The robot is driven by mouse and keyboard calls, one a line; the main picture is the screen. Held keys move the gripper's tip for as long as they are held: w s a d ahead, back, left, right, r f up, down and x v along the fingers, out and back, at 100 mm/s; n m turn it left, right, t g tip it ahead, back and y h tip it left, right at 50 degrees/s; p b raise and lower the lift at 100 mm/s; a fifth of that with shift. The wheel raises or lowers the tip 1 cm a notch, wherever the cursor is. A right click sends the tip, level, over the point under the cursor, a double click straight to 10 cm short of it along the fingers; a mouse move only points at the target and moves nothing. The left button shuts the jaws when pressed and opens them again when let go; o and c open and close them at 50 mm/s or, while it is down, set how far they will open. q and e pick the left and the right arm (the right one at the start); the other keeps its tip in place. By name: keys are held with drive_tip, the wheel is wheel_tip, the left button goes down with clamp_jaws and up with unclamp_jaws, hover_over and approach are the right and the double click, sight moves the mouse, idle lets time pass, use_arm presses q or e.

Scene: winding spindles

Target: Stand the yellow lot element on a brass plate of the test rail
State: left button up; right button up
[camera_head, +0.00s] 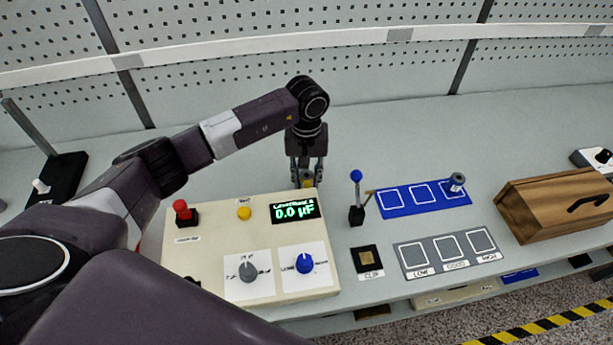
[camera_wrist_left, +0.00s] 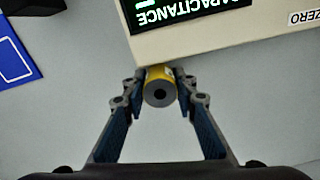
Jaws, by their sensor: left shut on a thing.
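The yellow lot element (camera_head: 306,182) is a small cylinder behind the back edge of the cream meter box. In the left wrist view it is a yellow cylinder (camera_wrist_left: 159,88) with a grey end face and a dark centre hole. My left gripper (camera_head: 306,172) points down and is shut on it, one finger on each side. The element is close to the box; I cannot tell whether they touch. A black pad with a brass square (camera_head: 367,259) lies right of the box. I cannot make out a rail with several brass plates. My right gripper is not in view.
The cream meter box (camera_head: 205,262) has knobs, buttons and a display reading 0.0 µF. The back bench is clear.

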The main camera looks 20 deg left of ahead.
use_arm(q)
drive_tip(key=shift+f+b, duration=0.2)
drive_tip(key=shift+b, duration=0.1)
drive_tip(key=o, duration=1.2)
drive_tip(key=shift+r, duration=0.1)
drive_tip(key=shift+c, duration=0.2)
drive_tip(key=shift+r, duration=0.1)
